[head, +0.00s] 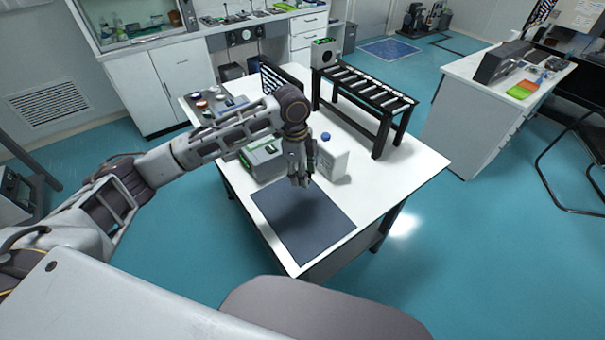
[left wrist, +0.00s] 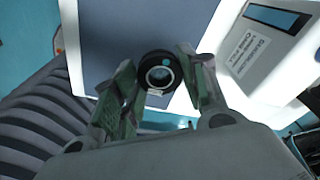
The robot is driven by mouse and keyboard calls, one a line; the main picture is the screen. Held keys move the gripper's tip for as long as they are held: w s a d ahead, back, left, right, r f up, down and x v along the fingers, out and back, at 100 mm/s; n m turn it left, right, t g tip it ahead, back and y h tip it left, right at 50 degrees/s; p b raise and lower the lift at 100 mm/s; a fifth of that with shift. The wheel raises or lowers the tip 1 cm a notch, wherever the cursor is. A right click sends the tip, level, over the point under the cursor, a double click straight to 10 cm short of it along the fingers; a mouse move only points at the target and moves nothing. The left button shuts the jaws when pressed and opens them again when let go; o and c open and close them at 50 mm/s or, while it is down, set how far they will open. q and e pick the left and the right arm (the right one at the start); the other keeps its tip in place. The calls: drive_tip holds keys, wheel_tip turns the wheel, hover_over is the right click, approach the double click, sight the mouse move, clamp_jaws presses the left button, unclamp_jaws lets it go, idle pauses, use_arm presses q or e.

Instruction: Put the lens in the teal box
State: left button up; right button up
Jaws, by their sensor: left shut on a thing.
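My left gripper (head: 302,181) is above the far edge of the dark mat (head: 302,226) on the white table. In the left wrist view its two green-grey fingers are shut on a round lens (left wrist: 160,75) in a black mount, with the dark mat beyond it. The lens is too small to make out in the head view. I cannot clearly make out a teal box. A grey-green case (head: 262,160) stands left of my gripper. My right gripper is not in view.
A white box (head: 333,164) stands just right of my gripper; a blue round piece (head: 326,136) is behind it. A black roller rack (head: 365,92) stands at the table's back right. Small items (head: 201,104) lie at the back left. The mat is clear.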

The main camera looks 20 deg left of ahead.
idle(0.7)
use_arm(q)
drive_tip(key=n, duration=0.4)
drive_tip(key=shift+w, duration=0.1)
drive_tip(key=n, duration=0.3)
drive_tip(key=shift+w+a+n+t, duration=0.2)
drive_tip(key=shift+w+n+t, duration=0.1)
drive_tip(key=shift+w+t, duration=0.1)
drive_tip(key=shift+w+a+r+n, duration=0.1)
drive_tip(key=shift+w+n, duration=0.05)
drive_tip(key=shift+n, duration=0.45)
drive_tip(key=shift+w+a+r+n, duration=0.1)
drive_tip(key=shift+w+n, duration=0.05)
drive_tip(key=shift+n, duration=0.45)
drive_tip(key=w+a+r+n+y, duration=0.1)
drive_tip(key=w+a+r+n, duration=0.15)
drive_tip(key=n, duration=0.55)
drive_tip(key=shift+n+t, duration=0.3)
drive_tip(key=shift+n, duration=0.1)
drive_tip(key=s+a+f, duration=0.1)
drive_tip(key=s+f, duration=0.1)
drive_tip(key=f, duration=0.1)
drive_tip(key=s+a+f, duration=0.1)
drive_tip(key=s+f, duration=0.2)
drive_tip(key=f, duration=0.1)
drive_tip(key=s+a+f, duration=0.1)
drive_tip(key=s+f, duration=0.1)
drive_tip(key=f, duration=0.2)
drive_tip(key=shift+s+f, duration=0.1)
drive_tip(key=shift+s, duration=0.15)
